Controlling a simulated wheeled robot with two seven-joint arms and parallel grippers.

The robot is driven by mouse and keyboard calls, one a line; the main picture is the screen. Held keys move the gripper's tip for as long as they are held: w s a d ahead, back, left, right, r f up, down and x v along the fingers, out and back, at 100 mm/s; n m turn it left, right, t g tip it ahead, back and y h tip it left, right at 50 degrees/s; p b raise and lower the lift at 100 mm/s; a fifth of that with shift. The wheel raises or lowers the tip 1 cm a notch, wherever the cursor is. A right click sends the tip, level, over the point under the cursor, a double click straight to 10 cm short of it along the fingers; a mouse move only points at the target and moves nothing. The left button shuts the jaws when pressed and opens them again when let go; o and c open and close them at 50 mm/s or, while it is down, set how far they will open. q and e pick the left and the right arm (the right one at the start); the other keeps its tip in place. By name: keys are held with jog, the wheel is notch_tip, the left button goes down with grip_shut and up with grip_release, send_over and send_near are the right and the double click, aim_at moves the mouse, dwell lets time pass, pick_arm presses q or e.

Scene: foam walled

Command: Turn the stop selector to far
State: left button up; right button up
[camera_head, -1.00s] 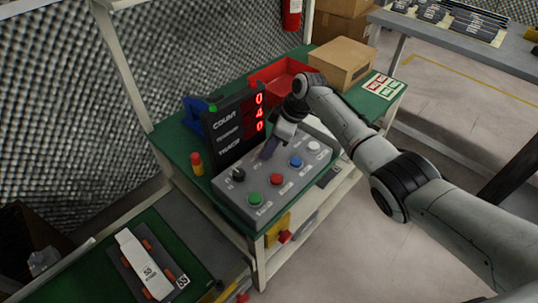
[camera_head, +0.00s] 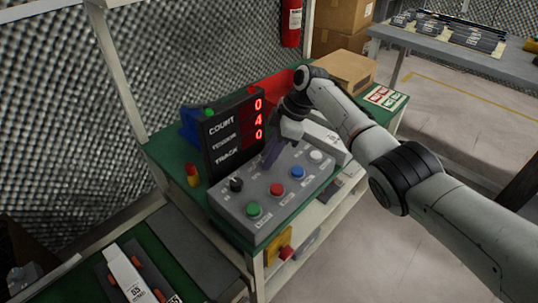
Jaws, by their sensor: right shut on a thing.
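The grey control panel (camera_head: 232,212) lies on the green bench top. It carries a black selector knob (camera_head: 236,184) at its left end, and green (camera_head: 253,209), red (camera_head: 277,189), blue (camera_head: 298,173) and white (camera_head: 316,155) buttons along its front. My right gripper (camera_head: 269,158) points down at the panel's back row, behind the red button. It is shut on what appears to be the stop selector, which the fingers hide. Its setting cannot be seen, and the panel labels are too small to read. My left gripper is not in view.
A black display (camera_head: 236,131) with red digits 0, 4, 0 stands close behind the panel. A red bin (camera_head: 290,84) and a cardboard box (camera_head: 345,70) are at the back. A red and yellow stub (camera_head: 192,174) stands left of the panel.

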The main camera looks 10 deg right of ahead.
jog(key=o, duration=1)
jog(key=shift+d+r, duration=0.15)
jog(key=shift+r, duration=0.15)
jog(key=p+v, duration=0.1)
jog(key=v, duration=0.8)
jog(key=shift+s+r+p, duration=0.1)
jog(key=shift+r+p, duration=0.2)
